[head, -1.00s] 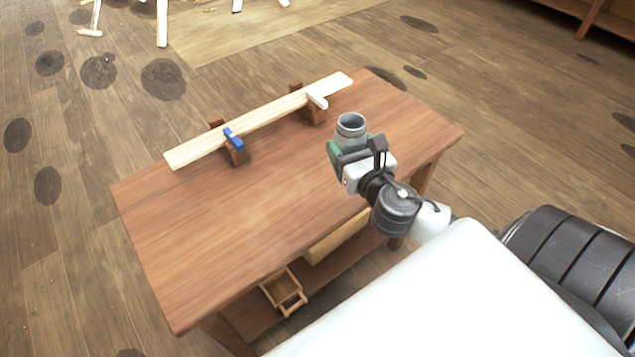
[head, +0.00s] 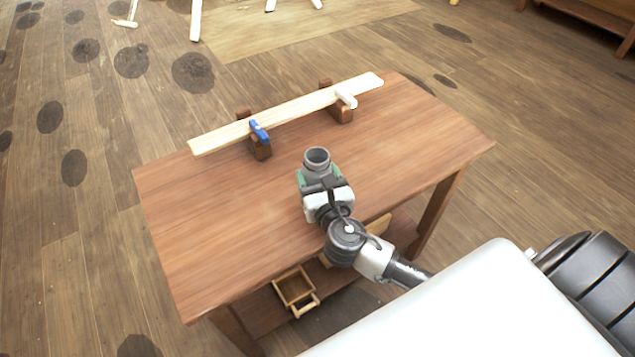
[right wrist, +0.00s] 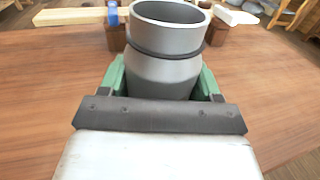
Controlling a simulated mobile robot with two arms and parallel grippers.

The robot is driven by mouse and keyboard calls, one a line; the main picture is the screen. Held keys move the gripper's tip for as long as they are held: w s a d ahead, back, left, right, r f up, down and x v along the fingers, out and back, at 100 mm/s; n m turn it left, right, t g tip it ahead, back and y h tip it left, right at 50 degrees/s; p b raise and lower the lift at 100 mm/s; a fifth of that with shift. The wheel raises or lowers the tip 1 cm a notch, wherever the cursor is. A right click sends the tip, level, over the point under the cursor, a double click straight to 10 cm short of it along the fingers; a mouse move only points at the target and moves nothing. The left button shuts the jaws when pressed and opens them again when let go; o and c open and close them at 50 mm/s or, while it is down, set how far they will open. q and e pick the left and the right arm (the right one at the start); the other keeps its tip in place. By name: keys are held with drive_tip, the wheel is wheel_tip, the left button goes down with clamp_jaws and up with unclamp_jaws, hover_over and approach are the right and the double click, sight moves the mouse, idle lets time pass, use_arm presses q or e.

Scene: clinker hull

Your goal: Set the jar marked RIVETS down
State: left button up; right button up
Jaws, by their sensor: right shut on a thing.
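The jar (head: 317,158) is grey and open at the top, with a dark ring around its neck. It also shows in the right wrist view (right wrist: 168,65), upright between the green fingers. No marking can be read on the side that shows. My right gripper (head: 318,179) is shut on the jar over the middle of the wooden table (head: 220,220). The jar's base is hidden by the gripper, so I cannot tell whether it touches the table top. My left gripper is not in view.
A pale plank (head: 300,108) lies across two brown blocks at the table's back, with a blue clamp (head: 259,132) and a white clamp (head: 346,98) on it. A small wooden box (head: 295,288) sits on the lower shelf. The table top is otherwise clear.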

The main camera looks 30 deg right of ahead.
drive_tip(key=shift+f, duration=0.8)
drive_tip(key=shift+f, duration=0.2)
drive_tip(key=o, duration=1)
drive_tip(key=shift+r, duration=0.1)
drive_tip(key=shift+r, duration=0.2)
drive_tip(key=s, duration=0.3)
drive_tip(key=s+a, duration=0.1)
drive_tip(key=s, duration=0.3)
drive_tip(key=s+a+b, duration=0.1)
drive_tip(key=s, duration=0.2)
drive_tip(key=shift+s+f, duration=0.2)
drive_tip(key=shift+s+r, duration=0.1)
drive_tip(key=shift+s, duration=0.65)
